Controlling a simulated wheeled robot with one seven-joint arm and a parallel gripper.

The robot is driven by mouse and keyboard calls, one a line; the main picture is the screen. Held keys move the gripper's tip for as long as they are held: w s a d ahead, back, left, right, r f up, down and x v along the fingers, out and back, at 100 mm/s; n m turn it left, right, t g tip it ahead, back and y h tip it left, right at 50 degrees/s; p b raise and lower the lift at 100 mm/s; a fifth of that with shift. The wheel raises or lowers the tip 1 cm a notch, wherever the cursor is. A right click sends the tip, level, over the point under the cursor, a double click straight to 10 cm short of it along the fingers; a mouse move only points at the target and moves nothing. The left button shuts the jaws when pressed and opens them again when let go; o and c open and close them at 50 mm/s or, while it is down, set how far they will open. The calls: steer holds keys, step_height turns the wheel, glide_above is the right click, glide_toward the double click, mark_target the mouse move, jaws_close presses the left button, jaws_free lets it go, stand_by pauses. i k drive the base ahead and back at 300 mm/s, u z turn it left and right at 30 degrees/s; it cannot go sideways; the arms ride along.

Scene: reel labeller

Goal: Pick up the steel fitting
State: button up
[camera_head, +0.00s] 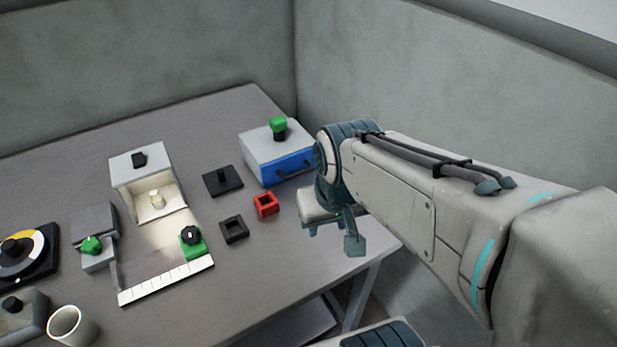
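Part of the gripper is hidden behind my wrist.
A red square holder (265,205), a black square holder (234,230) and a black plate with a post (223,180) lie between. A blue-fronted box (275,160) with a green knob stands behind. A white ruled strip (166,281) and a white cup (73,326) are in front.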

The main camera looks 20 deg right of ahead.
mark_target(159, 202)
steer(key=z, duration=0.15)
steer(key=k, duration=0.9)
steer(key=u, duration=0.65)
steer(key=i, duration=0.95)
steer(key=z, duration=0.05)
